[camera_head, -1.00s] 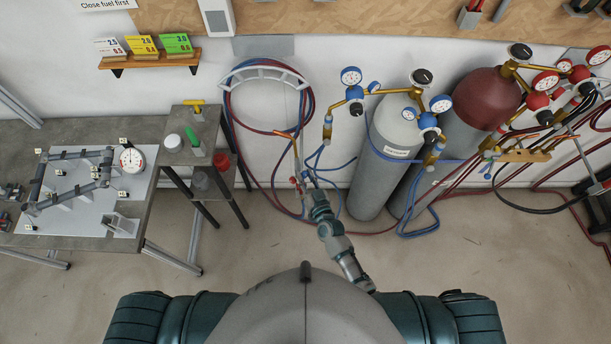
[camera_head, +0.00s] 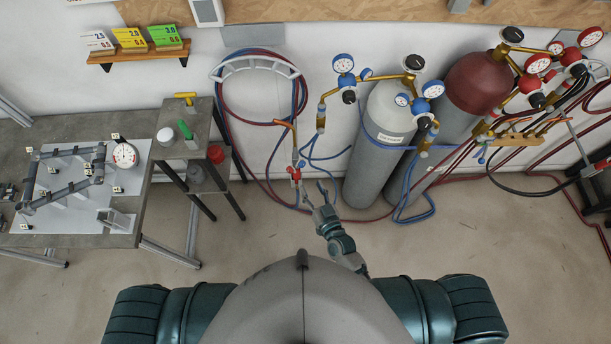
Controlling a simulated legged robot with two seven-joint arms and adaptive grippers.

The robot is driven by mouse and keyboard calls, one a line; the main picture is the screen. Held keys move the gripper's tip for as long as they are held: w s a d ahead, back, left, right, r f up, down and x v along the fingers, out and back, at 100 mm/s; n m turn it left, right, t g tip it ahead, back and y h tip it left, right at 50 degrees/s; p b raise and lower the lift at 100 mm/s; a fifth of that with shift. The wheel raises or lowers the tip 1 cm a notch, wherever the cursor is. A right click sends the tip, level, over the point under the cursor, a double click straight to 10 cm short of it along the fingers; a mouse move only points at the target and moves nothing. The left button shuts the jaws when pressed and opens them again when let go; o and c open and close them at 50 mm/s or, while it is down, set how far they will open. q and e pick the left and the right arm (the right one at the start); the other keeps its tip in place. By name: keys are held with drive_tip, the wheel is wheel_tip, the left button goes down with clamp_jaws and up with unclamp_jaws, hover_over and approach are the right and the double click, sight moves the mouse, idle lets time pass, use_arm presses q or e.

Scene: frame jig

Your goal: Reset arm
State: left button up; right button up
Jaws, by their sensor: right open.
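My right gripper (camera_head: 316,197) is open and empty in front of the wall, just below the torch (camera_head: 295,165) that hangs with its red and blue valve knobs. A gap shows between the gripper and the torch. My right forearm runs down from it toward my body. My left gripper is not in view.
A hose rack (camera_head: 258,66) holds red and blue hoses on the wall. Grey cylinders (camera_head: 378,165) and a dark red one (camera_head: 482,84) stand at right. At left are a small shelf stand (camera_head: 203,140) and a table with a frame jig (camera_head: 68,225). The floor between is clear.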

drive_tip(key=shift+v, duration=1.05)
drive_tip(key=s+d+f+g+h+b, duration=0.1)
drive_tip(key=s+d+f+g, duration=0.15)
drive_tip(key=f, duration=0.75)
drive_tip(key=s+d+f+g+h+b, duration=0.1)
drive_tip(key=s+d+f+g, duration=0.2)
drive_tip(key=f, duration=0.8)
drive_tip(key=s+d+f+g+h+b, duration=0.15)
drive_tip(key=s+f, duration=0.35)
drive_tip(key=f, duration=0.5)
drive_tip(key=s+d+f+g+h, duration=0.1)
drive_tip(key=s+d+f+g, duration=0.1)
drive_tip(key=s+d+f, duration=0.2)
drive_tip(key=s+d+f+g+h+b, duration=0.1)
drive_tip(key=s+d+f+g, duration=0.2)
drive_tip(key=s+f, duration=0.4)
drive_tip(key=s+d+f+g+h+b, duration=0.1)
drive_tip(key=s+d+f, duration=0.5)
drive_tip(key=s, duration=0.7)
drive_tip(key=shift+s+f+g, duration=0.3)
drive_tip(key=shift+f+g, duration=0.1)
drive_tip(key=shift+g, duration=0.5)
